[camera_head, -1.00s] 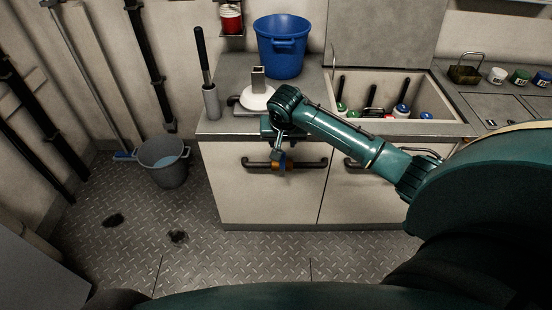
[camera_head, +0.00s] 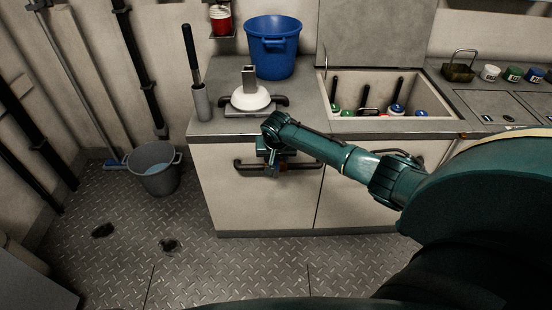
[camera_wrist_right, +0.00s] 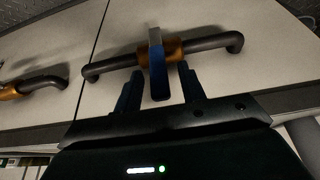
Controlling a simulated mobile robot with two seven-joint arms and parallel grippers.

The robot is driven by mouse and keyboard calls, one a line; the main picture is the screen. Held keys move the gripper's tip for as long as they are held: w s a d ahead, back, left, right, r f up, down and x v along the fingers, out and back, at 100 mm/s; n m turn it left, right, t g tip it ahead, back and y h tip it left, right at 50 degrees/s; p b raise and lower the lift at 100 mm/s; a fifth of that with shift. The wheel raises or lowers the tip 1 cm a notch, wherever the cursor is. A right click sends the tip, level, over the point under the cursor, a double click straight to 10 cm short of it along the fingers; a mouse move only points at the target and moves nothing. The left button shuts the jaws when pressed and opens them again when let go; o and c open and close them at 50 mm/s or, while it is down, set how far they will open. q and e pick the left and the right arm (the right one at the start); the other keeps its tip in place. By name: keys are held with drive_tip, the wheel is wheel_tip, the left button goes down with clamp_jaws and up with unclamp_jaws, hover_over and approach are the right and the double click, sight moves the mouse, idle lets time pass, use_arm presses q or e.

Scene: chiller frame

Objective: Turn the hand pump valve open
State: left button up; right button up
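A dark curved pipe (camera_wrist_right: 212,44) with an orange-brown valve body (camera_wrist_right: 174,48) sits on the pale cabinet front. A flat blue lever (camera_wrist_right: 158,72) stands across the pipe. In the head view the same pipe (camera_head: 312,164) shows below the counter edge, and my gripper hides most of the valve. My right gripper (camera_wrist_right: 161,75) is open, with one finger on each side of the blue lever. A gap shows at the left finger; I cannot tell whether the right finger touches. My left gripper is not in view.
A second similar pipe (camera_wrist_right: 40,82) is beside the first. On the counter are a blue bucket (camera_head: 272,48), a white dome (camera_head: 250,97) and a grey cylinder with a black handle (camera_head: 201,103). A sink (camera_head: 375,126) holds several items. A grey bucket (camera_head: 154,170) stands on the floor.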

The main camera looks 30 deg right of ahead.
drive_tip(key=shift+c, duration=0.6)
clamp_jaws()
